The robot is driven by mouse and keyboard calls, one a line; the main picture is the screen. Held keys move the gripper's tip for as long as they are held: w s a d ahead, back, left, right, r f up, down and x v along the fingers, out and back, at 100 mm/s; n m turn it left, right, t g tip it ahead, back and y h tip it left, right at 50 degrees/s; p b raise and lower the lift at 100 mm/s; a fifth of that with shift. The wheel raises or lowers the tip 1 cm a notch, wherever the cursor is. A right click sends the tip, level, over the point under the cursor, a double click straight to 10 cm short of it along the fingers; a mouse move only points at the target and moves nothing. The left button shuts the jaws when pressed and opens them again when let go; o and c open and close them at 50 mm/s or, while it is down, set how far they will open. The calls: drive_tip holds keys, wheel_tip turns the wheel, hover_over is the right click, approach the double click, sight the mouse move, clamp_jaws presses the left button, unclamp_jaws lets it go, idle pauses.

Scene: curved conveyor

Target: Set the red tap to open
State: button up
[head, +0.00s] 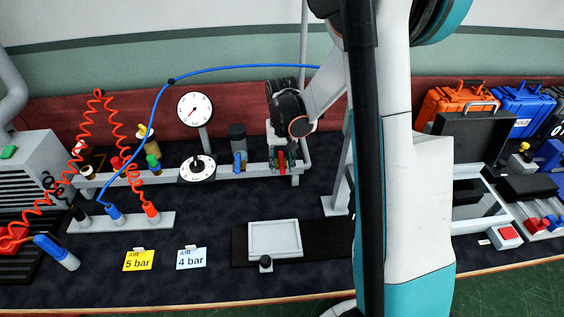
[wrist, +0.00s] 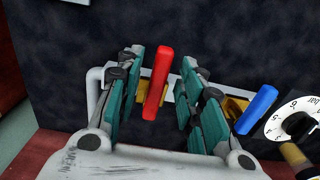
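The red tap (wrist: 157,85) has a long red lever on a brass body. In the wrist view the lever lies across the grey pipe, between the two fingers. My gripper (wrist: 163,78) is open, with a dark gap on each side of the lever, and I see no contact. In the head view the red tap (head: 282,162) is at the right end of the pipe rail (head: 222,173). My gripper is above it there and partly hides it.
A blue tap (wrist: 257,110) is to the right of my gripper in the wrist view, beside a dial (wrist: 296,125). In the head view a round gauge (head: 195,110) and a blue hose (head: 220,69) stand near the rail. A grey tray (head: 275,256) lies in front.

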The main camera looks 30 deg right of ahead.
clamp_jaws()
drive_tip(key=shift+a, duration=0.1)
drive_tip(key=shift+w+a+m, duration=0.45)
drive_tip(key=shift+w+m, duration=0.75)
drive_tip(key=shift+m, duration=1.8)
drive_tip(key=shift+w+a+m, duration=0.5)
drive_tip(key=shift+w+m, duration=0.75)
drive_tip(key=shift+m, duration=1.75)
drive_tip(key=shift+w+a+m, duration=0.45)
drive_tip(key=shift+w+m, duration=0.75)
drive_tip(key=shift+m, duration=1.8)
unclamp_jaws()
